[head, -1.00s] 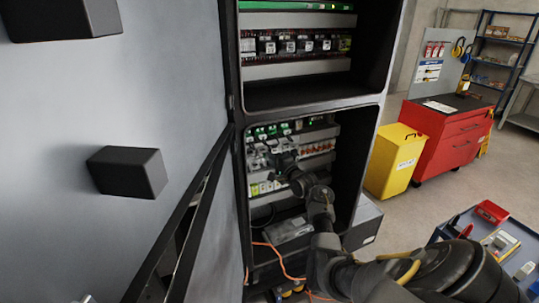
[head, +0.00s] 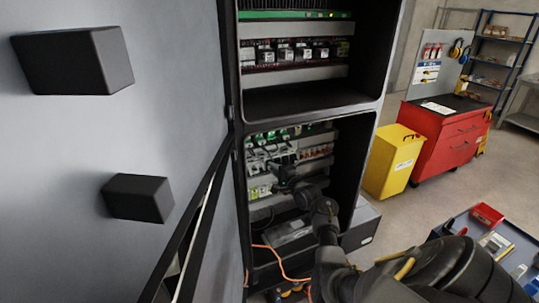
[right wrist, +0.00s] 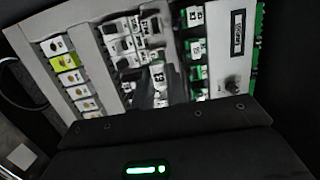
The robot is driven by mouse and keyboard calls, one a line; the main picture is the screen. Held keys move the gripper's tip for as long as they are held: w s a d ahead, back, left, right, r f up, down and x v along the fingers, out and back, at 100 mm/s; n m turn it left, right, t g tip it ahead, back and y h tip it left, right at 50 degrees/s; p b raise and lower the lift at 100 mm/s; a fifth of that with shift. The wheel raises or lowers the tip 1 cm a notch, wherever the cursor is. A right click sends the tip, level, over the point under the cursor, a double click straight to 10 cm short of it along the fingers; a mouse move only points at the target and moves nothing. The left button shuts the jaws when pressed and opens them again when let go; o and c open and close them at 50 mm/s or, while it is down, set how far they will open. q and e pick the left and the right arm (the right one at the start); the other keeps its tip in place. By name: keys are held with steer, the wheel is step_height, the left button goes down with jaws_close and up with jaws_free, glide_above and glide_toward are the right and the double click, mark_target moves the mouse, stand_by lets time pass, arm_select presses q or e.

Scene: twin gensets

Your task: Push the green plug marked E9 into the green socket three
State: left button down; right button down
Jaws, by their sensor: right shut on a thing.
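My right gripper (head: 283,171) reaches into the lower bay of the open cabinet, in front of the rows of small modules. In the right wrist view its dark body fills the bottom, and it is shut on a small plug with a pale label (right wrist: 157,76). The label is too small to read surely, and the fingers are hard to make out. A column of green-edged sockets with white number labels (right wrist: 197,72) stands just right of the plug. Green parts of this row (head: 266,138) show at the bay's top in the head view. My left gripper is not in view.
The grey door (head: 180,60) with black blocks stands open at left. A row of white and yellow-green modules (right wrist: 66,62) lies left in the wrist view. An orange cable (head: 268,248) hangs below. A yellow bin (head: 390,165) and red cabinet (head: 445,138) stand right.

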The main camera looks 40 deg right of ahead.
steer(key=shift+r, duration=0.1)
steer(key=s+d+r+p, duration=0.1)
steer(key=d+r, duration=0.4)
steer(key=r, duration=0.1)
steer(key=shift+s+d+p, duration=0.15)
steer(key=shift+s+p, duration=0.2)
steer(key=shift+p, duration=0.05)
stand_by(0.3)
steer(key=shift+w, duration=0.1)
steer(key=shift+w+d+b, duration=0.35)
steer(key=shift+w+b, duration=0.45)
steer(key=shift+w, duration=0.25)
steer(key=shift+w+d+b, duration=0.3)
steer(key=shift+w+b, duration=0.45)
steer(key=shift+w, duration=0.25)
steer(key=shift+w+d+b, duration=0.35)
steer(key=shift+w+b, duration=0.45)
steer(key=shift+w, duration=0.25)
steer(key=shift+w+d+f+b, duration=0.1)
steer(key=shift+w+d+b, duration=0.1)
steer(key=shift+w+b, duration=0.55)
steer(key=shift+w+d+b, duration=0.15)
steer(key=shift+w+b, duration=0.15)
steer(key=shift+w, duration=0.05)
